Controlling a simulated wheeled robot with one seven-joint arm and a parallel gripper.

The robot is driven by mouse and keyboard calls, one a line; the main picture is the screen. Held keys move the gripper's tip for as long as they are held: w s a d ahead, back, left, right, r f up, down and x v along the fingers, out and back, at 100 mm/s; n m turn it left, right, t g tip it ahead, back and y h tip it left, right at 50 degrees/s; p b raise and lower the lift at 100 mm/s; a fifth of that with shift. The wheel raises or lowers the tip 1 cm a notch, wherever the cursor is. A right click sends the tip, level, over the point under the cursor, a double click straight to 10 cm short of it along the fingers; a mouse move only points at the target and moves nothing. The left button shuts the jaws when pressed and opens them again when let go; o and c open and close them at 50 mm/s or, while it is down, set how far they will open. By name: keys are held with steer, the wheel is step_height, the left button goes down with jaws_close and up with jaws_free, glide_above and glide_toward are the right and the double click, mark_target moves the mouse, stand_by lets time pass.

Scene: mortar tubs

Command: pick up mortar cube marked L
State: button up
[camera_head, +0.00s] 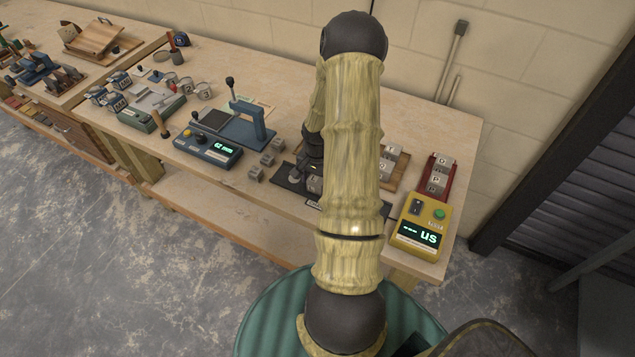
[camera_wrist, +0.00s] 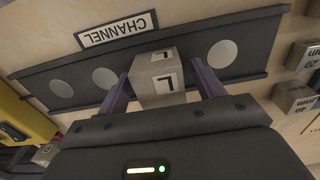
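The mortar cube marked L (camera_wrist: 160,82) is a pale grey block with a black L on white patches on two faces. In the wrist view it sits at the dark channel plate (camera_wrist: 262,62), between the two purple fingers of my gripper (camera_wrist: 162,84). A narrow gap shows between the cube and each finger, so my gripper looks open around it. The fingers' contact side is partly hidden by the gripper body. In the head view my arm hides most of the gripper and part of the plate (camera_head: 290,183).
Grey cubes (camera_wrist: 297,95) stand to the right in the wrist view. In the head view, a red tray (camera_head: 451,168) with cubes and a yellow device (camera_head: 421,226) stand right of my arm. A blue press device (camera_head: 212,148) and several loose cubes are left.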

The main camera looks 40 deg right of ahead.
steer(key=c, duration=1.1)
steer(key=shift+o, duration=0.2)
step_height(320, 180, up, 10)
steer(key=shift+r+b, duration=0.1)
steer(key=shift+b, duration=0.55)
